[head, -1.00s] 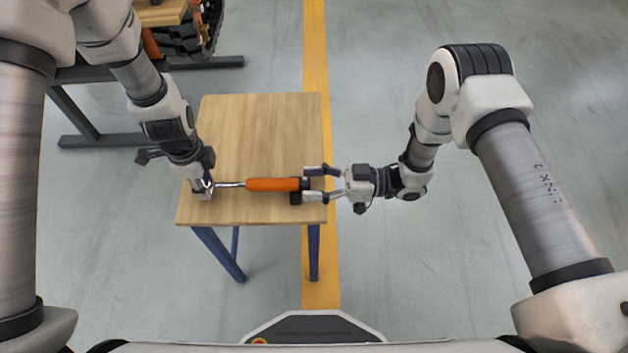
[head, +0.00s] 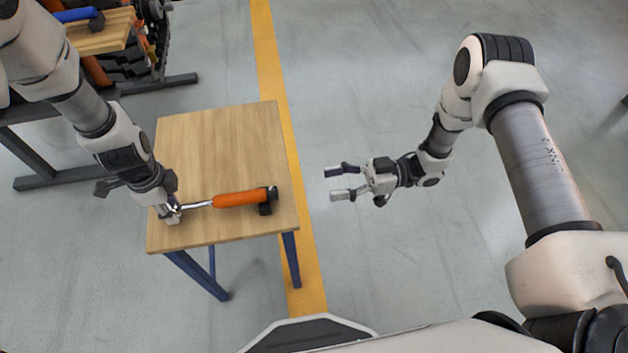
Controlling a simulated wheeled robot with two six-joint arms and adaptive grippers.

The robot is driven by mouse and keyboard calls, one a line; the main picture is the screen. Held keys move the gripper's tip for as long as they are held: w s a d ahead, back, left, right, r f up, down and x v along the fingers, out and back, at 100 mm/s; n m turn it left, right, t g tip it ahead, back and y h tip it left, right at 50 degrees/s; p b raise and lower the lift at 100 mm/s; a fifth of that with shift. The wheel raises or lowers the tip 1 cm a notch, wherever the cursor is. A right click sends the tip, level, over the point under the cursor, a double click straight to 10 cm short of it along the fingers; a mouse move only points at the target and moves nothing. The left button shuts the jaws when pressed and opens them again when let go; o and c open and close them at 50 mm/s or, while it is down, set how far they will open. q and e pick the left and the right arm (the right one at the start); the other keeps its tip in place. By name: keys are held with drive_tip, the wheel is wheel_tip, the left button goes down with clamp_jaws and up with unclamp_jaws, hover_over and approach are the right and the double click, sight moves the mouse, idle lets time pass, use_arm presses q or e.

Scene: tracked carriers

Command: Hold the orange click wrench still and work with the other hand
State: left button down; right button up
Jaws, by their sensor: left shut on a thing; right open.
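The orange click wrench (head: 238,199) lies across the front part of a small wooden table (head: 220,140). Its orange handle points right and its metal shaft points left. My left gripper (head: 172,212) is shut on the wrench's left end, close above the table; the wrench head is mostly hidden by the fingers. The black handle end lies at a small dark block (head: 266,207) near the table's right edge. My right gripper (head: 337,183) is open and empty, off the table to the right, over the floor, its fingers pointing left towards the handle end.
A second bench (head: 105,38) with a blue-handled tool (head: 76,14) stands at the upper left, beside dark tracks (head: 130,65). A yellow floor line (head: 272,70) runs along the table's right side. The floor to the right is clear.

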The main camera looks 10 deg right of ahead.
sight(272, 194)
drive_tip(key=a, duration=1.2)
drive_tip(key=shift+c, duration=0.3)
clamp_jaws()
